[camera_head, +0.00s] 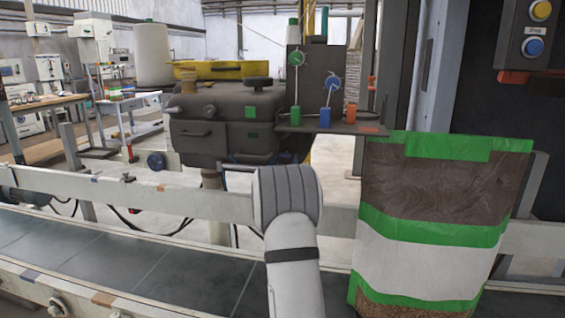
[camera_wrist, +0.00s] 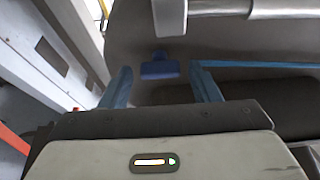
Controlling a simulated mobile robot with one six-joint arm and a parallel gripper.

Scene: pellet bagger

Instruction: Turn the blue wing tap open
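In the wrist view, the blue wing tap (camera_wrist: 158,69) shows as a small blue piece with a flat, wide lower end, on a dark grey body under a light metal pipe. My gripper (camera_wrist: 161,72) is open, its two blue fingers on either side of the tap with a visible gap to each. I cannot tell how deep the tap sits between them, or whether it is turned. In the head view my arm reaches over the conveyor towards the dark machine (camera_head: 226,118); the gripper and tap are mostly hidden behind my arm.
A light rail (camera_head: 100,190) runs along the conveyor (camera_head: 130,265) beneath my arm. A filled green-banded bag (camera_head: 440,205) stands close on the right. A small shelf (camera_head: 340,126) with green, blue and orange items is above my arm. A blue strip (camera_wrist: 255,64) lies right of the fingers.

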